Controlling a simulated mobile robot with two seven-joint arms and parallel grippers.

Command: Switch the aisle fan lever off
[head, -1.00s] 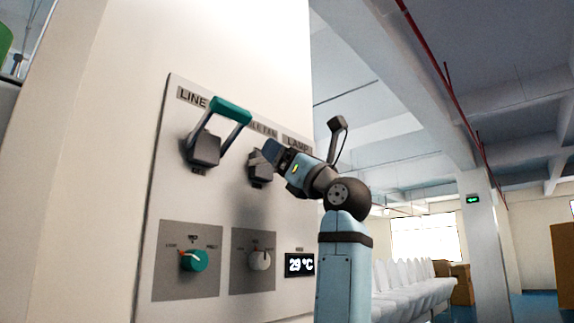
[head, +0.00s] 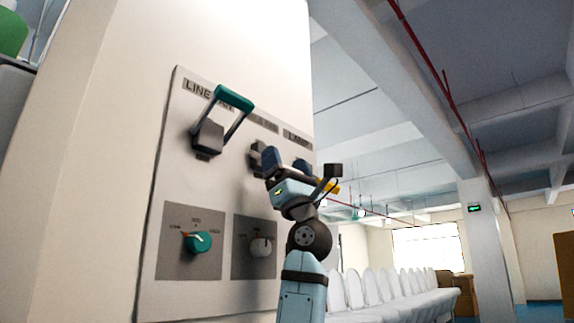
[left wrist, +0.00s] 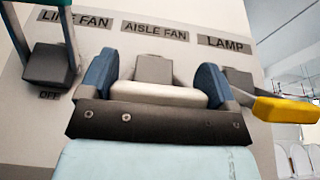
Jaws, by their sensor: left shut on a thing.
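The aisle fan lever has a grey base (head: 257,157) on the wall panel, under its label. In the left wrist view the base (left wrist: 153,69) shows behind a whitish handle bar (left wrist: 158,93). My left gripper (head: 287,166) is shut on that bar, with blue fingers at both ends of it in the left wrist view (left wrist: 155,88). In the head view the gripper hides the handle, and the lever's exact angle is unclear. My right gripper is not in view.
The line fan lever's green handle (head: 235,98) is raised at the left. The lamp lever's yellow handle (left wrist: 287,109) juts out close to my gripper's right. White-covered chairs (head: 385,288) stand behind at the right.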

